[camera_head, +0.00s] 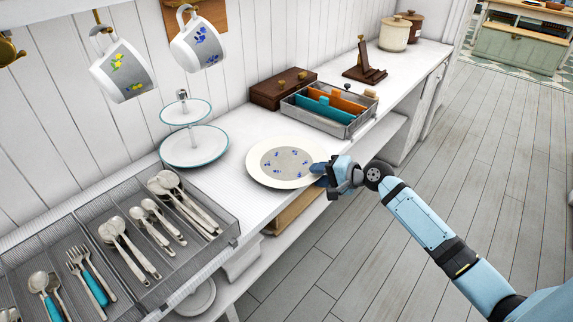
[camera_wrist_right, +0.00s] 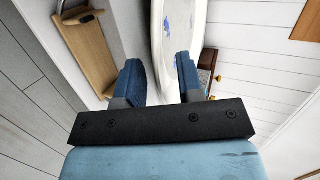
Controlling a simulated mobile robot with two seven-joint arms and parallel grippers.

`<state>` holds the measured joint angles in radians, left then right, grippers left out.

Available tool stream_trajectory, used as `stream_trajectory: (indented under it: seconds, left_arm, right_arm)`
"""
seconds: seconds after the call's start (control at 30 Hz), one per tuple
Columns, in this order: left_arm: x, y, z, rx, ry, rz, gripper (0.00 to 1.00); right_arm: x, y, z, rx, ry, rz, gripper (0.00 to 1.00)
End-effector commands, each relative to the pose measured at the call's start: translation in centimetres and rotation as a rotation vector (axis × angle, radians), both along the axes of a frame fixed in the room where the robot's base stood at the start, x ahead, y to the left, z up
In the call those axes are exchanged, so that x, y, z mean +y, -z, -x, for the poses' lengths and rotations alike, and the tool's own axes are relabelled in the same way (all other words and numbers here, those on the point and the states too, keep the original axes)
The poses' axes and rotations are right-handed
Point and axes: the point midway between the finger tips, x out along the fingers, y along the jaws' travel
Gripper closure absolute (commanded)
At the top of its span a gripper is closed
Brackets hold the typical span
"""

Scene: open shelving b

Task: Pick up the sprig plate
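The sprig plate (camera_head: 283,158) is round with a cream rim and a grey centre dotted with small blue sprigs. It lies on the white counter near its front edge. My right gripper (camera_head: 321,173) is at the plate's right rim. In the right wrist view the plate (camera_wrist_right: 172,35) reaches in between the two blue fingers of the right gripper (camera_wrist_right: 160,80). The fingers stand apart, one on each side of the rim, and I cannot tell if either touches it. My left gripper is not in view.
A two-tier stand (camera_head: 194,147) is left of the plate, and a wire cutlery tray (camera_head: 238,226) is at the front left. A wire organizer (camera_head: 347,129) and brown box (camera_head: 283,88) are behind. Mugs (camera_head: 123,72) hang on the wall. Open floor is right.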

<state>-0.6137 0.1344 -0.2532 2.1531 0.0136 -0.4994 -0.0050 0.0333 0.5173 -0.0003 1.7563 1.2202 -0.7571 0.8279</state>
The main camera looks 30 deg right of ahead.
Motion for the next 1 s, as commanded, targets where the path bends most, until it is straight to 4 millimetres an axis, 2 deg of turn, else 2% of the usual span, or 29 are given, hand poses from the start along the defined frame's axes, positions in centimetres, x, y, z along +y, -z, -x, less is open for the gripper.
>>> stream_trajectory:
  seconds: [0.23, 0.37, 0.4, 0.8, 1.0]
  left_arm:
    - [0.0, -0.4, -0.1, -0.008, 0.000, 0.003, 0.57]
    - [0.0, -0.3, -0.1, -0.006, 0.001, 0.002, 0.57]
    - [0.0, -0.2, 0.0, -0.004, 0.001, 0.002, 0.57]
    - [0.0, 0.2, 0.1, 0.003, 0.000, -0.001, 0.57]
    - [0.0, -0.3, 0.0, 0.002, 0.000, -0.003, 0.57]
  right_arm:
    - [0.1, 0.0, -0.1, 0.000, 0.000, 0.000, 0.68]
    - [0.1, 0.0, -0.1, 0.000, 0.000, 0.000, 0.98]
    - [0.1, 0.0, -0.1, 0.000, 0.000, 0.000, 1.00]
    - [0.0, -0.3, -0.1, -0.002, 0.001, 0.000, 1.00]
    - [0.0, -1.8, -0.1, -0.005, 0.000, 0.000, 1.00]
